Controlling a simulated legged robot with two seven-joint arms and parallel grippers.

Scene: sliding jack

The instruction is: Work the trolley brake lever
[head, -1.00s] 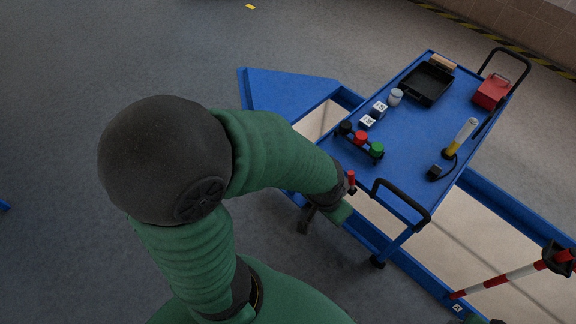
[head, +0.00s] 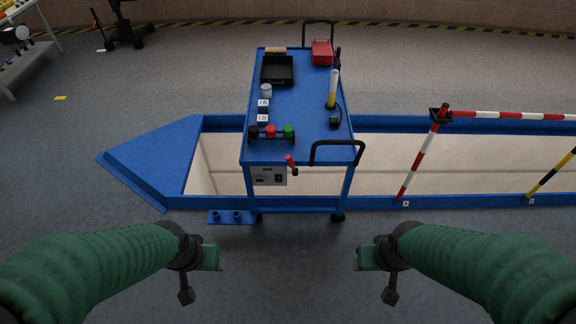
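The blue trolley (head: 312,101) stands in the middle of the head view. Its brake lever with a red grip (head: 290,161) sticks out at the trolley's near edge, beside a grey box (head: 268,176) under the top. My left gripper (head: 209,257) is low and to the left of the trolley, apart from it. My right gripper (head: 367,257) is low and to the right, also apart from it. Neither gripper touches the lever. Each gripper's fingers show as one green block, so I cannot tell whether they are open or shut.
The trolley stands over a blue-framed pit (head: 205,173). A black handle (head: 337,151) is right of the lever. A striped barrier (head: 423,155) is further right. A low blue bracket (head: 231,217) lies front left. Floor between my grippers is clear.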

